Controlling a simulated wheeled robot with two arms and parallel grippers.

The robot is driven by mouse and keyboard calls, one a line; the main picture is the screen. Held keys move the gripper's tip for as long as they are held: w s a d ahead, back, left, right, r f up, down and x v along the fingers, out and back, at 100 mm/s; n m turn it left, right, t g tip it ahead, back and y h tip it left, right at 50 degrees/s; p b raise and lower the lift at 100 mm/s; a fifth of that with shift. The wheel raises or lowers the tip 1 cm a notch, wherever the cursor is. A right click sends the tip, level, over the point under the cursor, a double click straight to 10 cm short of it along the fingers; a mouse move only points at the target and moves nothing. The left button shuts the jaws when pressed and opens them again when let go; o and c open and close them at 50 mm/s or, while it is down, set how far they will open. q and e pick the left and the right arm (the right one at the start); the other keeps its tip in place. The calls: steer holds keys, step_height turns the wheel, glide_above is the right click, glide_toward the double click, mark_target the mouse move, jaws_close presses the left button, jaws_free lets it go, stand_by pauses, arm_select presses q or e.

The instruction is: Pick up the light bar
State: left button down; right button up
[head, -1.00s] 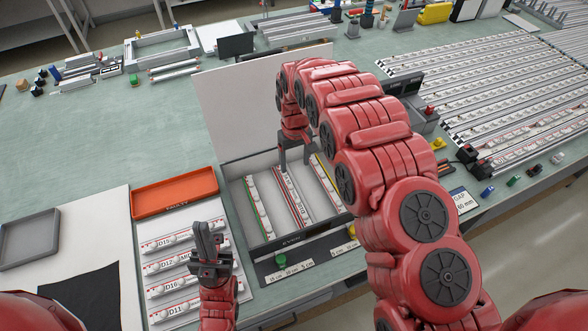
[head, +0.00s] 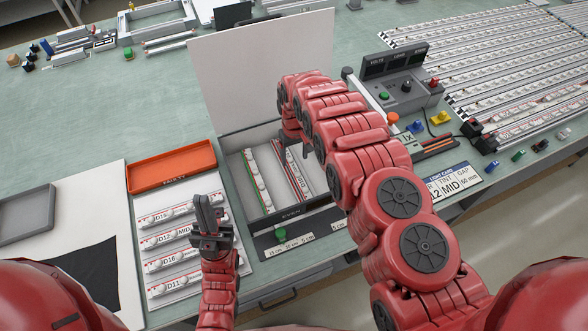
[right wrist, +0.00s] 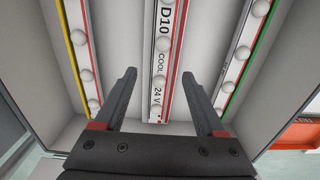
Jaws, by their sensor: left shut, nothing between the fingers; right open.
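An open grey box (head: 291,212) in the head view holds several light bars. A middle light bar (head: 283,165) with red edges lies flat in it; the right wrist view shows it marked D10 COOL 24 V (right wrist: 162,50). A green-edged light bar (head: 257,180) lies to its left in the head view, and a yellow-edged one (right wrist: 80,45) shows in the right wrist view. My right gripper (right wrist: 159,78) is open, its fingers on either side of the middle bar, gap to it visible. My left gripper (head: 207,215) is shut and empty, left of the box.
A white panel (head: 255,70) stands upright behind the box. An orange tray (head: 172,166) and a sheet with several labelled bars (head: 180,245) lie to the left. A grey control box (head: 405,90) stands to the right.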

mark_target(294, 166)
step_height(294, 166, down, 5)
steer(key=shift+s+r+b, duration=0.1)
steer(key=shift+b, duration=0.9)
steer(key=shift+r, duration=0.1)
jaws_close()
